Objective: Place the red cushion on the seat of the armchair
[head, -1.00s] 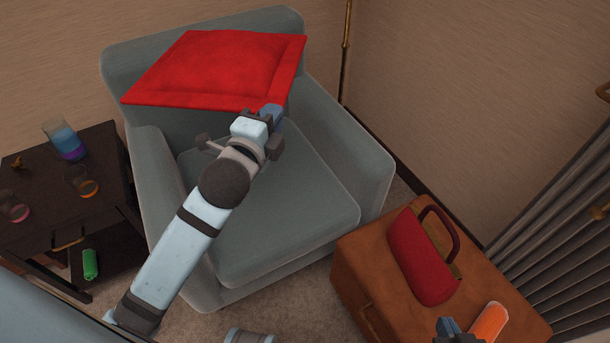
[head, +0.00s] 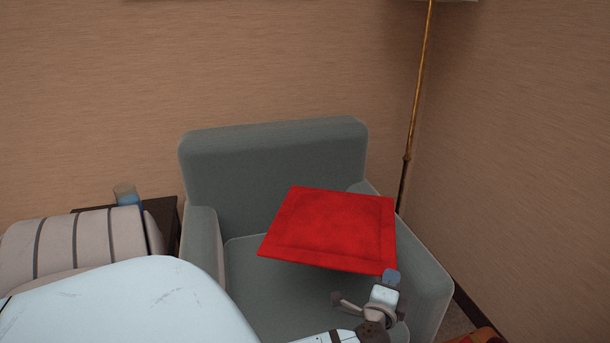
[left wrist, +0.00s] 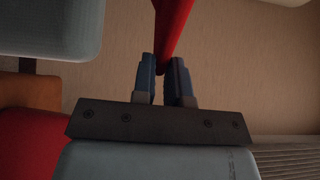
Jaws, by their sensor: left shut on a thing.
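The red cushion (head: 335,228) is roughly flat and hangs in front of the backrest of the grey armchair (head: 272,165), over the seat (head: 255,262). It appears raised above the seat, with part of the seat visible under its front edge. My left gripper (head: 391,278) is shut on the cushion's near right corner. In the left wrist view the red cushion (left wrist: 172,28) shows edge-on between the two blue fingertips of my left gripper (left wrist: 164,75). The cushion hides part of the seat and the right armrest. My right gripper is not in view.
A dark side table (head: 163,212) with a glass (head: 126,195) stands left of the armchair, partly hidden by my arm. A brass lamp pole (head: 414,110) rises behind the chair's right side. The armrests (head: 203,240) flank the seat. Walls close in behind and right.

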